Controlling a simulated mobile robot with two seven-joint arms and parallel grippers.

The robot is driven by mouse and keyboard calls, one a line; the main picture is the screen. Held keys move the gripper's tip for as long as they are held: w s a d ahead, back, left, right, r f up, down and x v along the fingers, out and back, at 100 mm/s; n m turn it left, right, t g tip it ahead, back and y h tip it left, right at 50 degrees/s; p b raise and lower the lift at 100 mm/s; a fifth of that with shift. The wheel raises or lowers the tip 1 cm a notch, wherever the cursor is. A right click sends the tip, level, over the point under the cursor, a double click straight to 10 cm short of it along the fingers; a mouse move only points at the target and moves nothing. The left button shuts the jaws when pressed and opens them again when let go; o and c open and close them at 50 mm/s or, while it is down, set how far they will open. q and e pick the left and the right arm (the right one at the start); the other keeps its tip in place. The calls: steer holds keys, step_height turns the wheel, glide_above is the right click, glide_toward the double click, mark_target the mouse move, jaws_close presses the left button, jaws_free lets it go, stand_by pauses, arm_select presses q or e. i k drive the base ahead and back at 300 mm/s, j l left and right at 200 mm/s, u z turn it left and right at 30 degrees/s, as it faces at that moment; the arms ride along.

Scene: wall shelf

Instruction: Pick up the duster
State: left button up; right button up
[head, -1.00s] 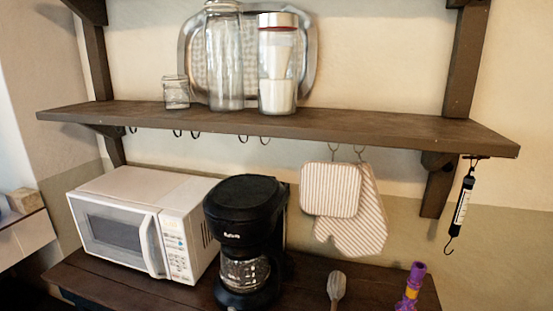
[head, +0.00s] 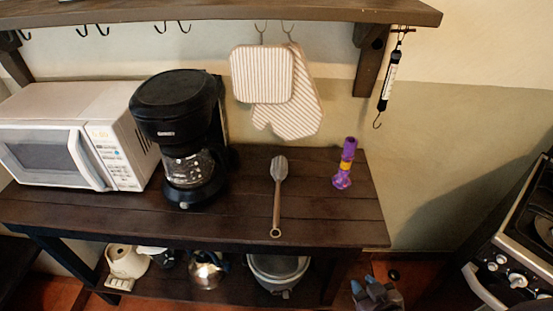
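A purple upright object with a yellow band (head: 345,163) stands at the right end of the dark wooden table; it may be the duster, though its fine detail is too small to tell. A long-handled tool with a grey head (head: 278,190) lies left of it, its handle pointing to the front edge. My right gripper (head: 364,285) is at the bottom of the view, below and in front of the table's right end, well apart from both. Its two bluish fingertips look apart, with nothing seen between them. My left gripper is not in view.
A black coffee maker (head: 180,120) and a white microwave (head: 75,135) fill the table's left side. Striped oven mitts (head: 275,85) hang from the shelf above (head: 220,10). A hanging scale (head: 389,80) is at upper right. A stove (head: 515,250) stands at right. Free tabletop lies around the purple object.

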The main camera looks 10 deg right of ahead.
mark_target(279, 171)
steer(key=i+l, duration=0.1)
steer(key=l, duration=0.7)
steer(key=i+l+u, duration=0.1)
steer(key=l, duration=0.25)
steer(key=i+l+u, duration=0.15)
steer(key=l, duration=0.2)
steer(key=k, duration=0.05)
